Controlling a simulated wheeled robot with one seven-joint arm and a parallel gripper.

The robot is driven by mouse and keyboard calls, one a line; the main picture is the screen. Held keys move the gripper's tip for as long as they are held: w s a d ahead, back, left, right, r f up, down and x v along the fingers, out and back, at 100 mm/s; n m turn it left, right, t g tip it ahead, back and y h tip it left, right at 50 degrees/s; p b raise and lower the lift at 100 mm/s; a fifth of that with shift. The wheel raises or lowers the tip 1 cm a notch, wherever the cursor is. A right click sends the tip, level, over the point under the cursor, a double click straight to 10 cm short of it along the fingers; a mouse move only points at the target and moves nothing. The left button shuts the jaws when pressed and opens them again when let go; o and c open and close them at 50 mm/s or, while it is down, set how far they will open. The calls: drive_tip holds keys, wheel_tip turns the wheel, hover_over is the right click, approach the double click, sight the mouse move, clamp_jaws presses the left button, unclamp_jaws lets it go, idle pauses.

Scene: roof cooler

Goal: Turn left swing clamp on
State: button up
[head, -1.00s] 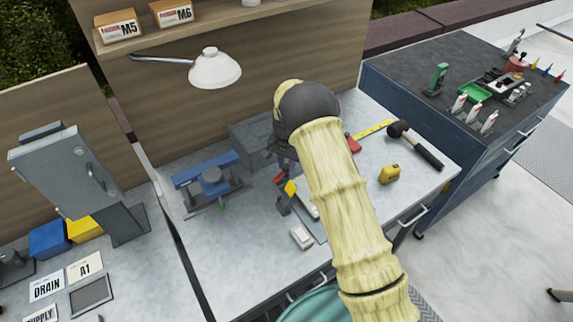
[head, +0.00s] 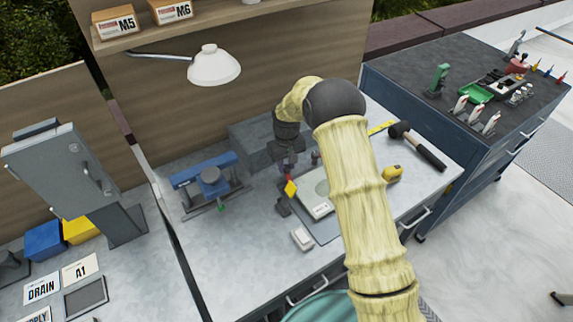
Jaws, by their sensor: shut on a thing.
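The left swing clamp (head: 283,205) stands at the left edge of a dark fixture plate on the workbench. It has a dark base and a yellow part (head: 291,187) that sits upright and tilted. My gripper (head: 287,170) points down just above and behind the yellow part, shut on the clamp's upper end. The fingertips are small and dark, so the exact grip is hard to see. A pale block with a round face (head: 316,200) lies on the plate to the right of the clamp. My arm hides the plate's right side.
A blue vise (head: 208,180) stands to the left and a small white box (head: 302,237) in front. A lamp (head: 214,66) hangs over the bench. A yellow tape measure (head: 393,173) and a black mallet (head: 420,148) lie to the right. The front left of the bench is clear.

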sight(287, 167)
drive_tip(key=shift+n, duration=1.4)
drive_tip(key=o, duration=1)
drive_tip(key=shift+r, duration=0.15)
wheel_tip(287, 167, up, 17)
drive_tip(key=b, duration=0.2)
drive_tip(key=shift+d+r, duration=0.1)
drive_tip(key=shift+d, duration=0.05)
